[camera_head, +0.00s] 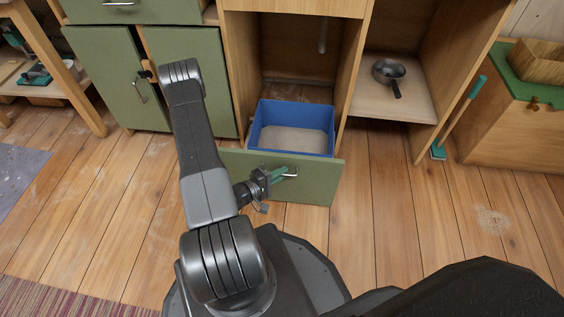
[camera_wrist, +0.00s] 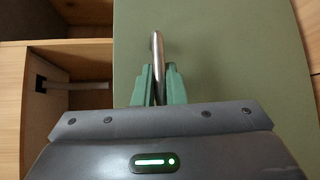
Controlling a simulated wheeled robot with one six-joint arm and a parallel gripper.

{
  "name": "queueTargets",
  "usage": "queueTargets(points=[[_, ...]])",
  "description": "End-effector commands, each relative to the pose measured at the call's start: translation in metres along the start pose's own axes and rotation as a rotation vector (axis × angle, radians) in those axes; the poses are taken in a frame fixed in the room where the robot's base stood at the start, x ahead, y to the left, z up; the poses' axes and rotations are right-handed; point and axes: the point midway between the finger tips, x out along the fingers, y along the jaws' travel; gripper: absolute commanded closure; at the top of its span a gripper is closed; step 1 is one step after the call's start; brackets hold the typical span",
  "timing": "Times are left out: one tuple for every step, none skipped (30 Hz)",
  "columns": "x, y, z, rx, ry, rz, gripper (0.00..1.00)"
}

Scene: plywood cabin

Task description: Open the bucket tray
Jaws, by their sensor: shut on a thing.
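The bucket tray has a green front panel (camera_head: 310,187) that stands out from the cabinet, with a blue bucket (camera_head: 262,137) behind it. The bucket is partly outside the cabinet opening. A metal bar handle (camera_head: 291,174) is on the panel; it also shows in the wrist view (camera_wrist: 157,50). My gripper (camera_head: 277,176) is at the panel's front, its green fingers shut on the handle. In the wrist view my gripper (camera_wrist: 158,88) has one finger on each side of the handle, against the green panel.
Closed green cabinet doors (camera_head: 135,90) are to the left. An open shelf (camera_head: 390,103) with a dark pan (camera_head: 388,73) is to the right. A green-handled tool (camera_head: 462,115) leans near a wooden chest (camera_head: 510,130). The plank floor (camera_head: 400,200) right of the panel is clear.

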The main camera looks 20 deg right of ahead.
Motion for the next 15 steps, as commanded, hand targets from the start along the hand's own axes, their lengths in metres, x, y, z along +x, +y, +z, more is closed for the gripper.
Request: queueTargets(points=[[-0.004,-0.0021,0.0037,-0.003,0.002,-0.001,1.0],[-0.0058,-0.0025,0.0056,-0.003,0.001,-0.001,1.0],[-0.008,-0.003,0.0078,-0.002,0.001,-0.001,1.0],[-0.0093,-0.0033,0.009,-0.001,0.001,-0.001,1.0],[-0.0104,-0.0035,0.01,-0.001,0.001,-0.001,1.0],[-0.0116,-0.0038,0.0111,-0.001,0.001,-0.001,1.0],[-0.0122,-0.004,0.0117,-0.001,0.001,-0.001,1.0],[-0.0127,-0.0041,0.0122,0.0,0.001,0.0,1.0],[-0.0132,-0.0042,0.0127,0.0,0.001,0.0,1.0],[-0.0133,-0.0043,0.0129,0.001,0.0,0.0,1.0],[-0.0135,-0.0043,0.013,0.001,0.0,0.0,1.0],[-0.0135,-0.0043,0.0131,0.001,0.0,0.0,1.0],[-0.0135,-0.0043,0.0131,0.001,0.0,0.0,1.0],[-0.0135,-0.0043,0.0131,0.001,0.0,0.0,1.0],[-0.0135,-0.0043,0.0131,0.001,0.0,0.0,1.0]])
